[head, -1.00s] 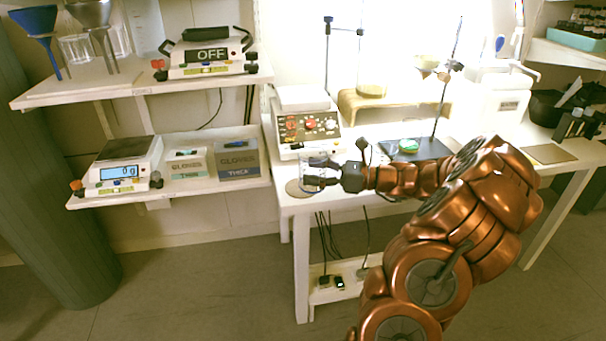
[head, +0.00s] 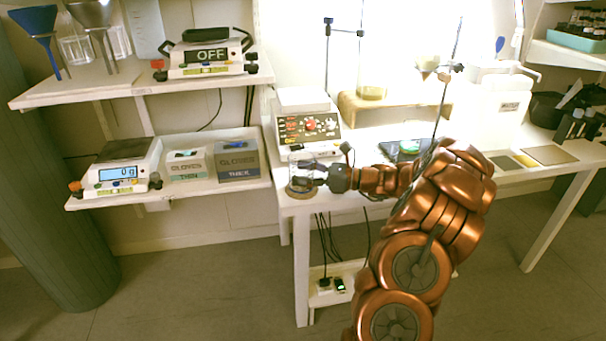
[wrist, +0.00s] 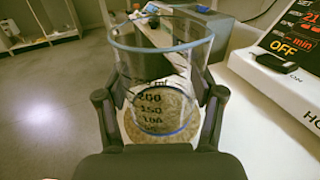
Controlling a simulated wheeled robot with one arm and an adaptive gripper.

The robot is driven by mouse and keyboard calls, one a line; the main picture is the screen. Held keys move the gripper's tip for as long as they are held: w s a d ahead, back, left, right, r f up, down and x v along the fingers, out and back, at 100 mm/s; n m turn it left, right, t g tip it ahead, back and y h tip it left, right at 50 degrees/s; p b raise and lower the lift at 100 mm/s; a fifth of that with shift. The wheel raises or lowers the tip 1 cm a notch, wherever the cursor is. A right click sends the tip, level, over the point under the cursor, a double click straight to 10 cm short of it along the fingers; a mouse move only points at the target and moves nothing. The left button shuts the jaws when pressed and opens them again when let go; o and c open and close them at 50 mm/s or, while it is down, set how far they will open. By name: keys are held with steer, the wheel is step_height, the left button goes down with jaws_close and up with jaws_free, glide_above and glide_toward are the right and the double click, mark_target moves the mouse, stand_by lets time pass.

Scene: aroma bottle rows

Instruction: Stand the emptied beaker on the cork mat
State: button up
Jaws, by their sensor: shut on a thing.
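The clear glass beaker (head: 300,162) is upright at the front left corner of the bench. It looks empty. My gripper (head: 304,183) is shut on its sides. In the wrist view the beaker (wrist: 160,62) sits between both fingers of my gripper (wrist: 160,98), its printed scale facing me. The round cork mat (head: 294,194) is directly under the beaker, partly hidden by my gripper. The mat's speckled tan surface shows through the glass in the wrist view. I cannot tell whether the beaker's base touches the mat.
The hotplate (head: 309,130) stands close behind the beaker; its panel (wrist: 285,48) fills the right of the wrist view. The bench's left edge is close to the mat. A stand with a rod (head: 441,105) is further right. Shelves with scales (head: 122,165) are at left.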

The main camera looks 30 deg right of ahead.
steer(key=shift+f, duration=0.1)
steer(key=o, duration=1.2)
steer(key=shift+o, duration=0.2)
steer(key=shift+s+d, duration=0.2)
steer(key=shift+d, duration=0.1)
steer(key=p+v, duration=0.1)
steer(key=v, duration=1)
steer(key=shift+s, duration=0.2)
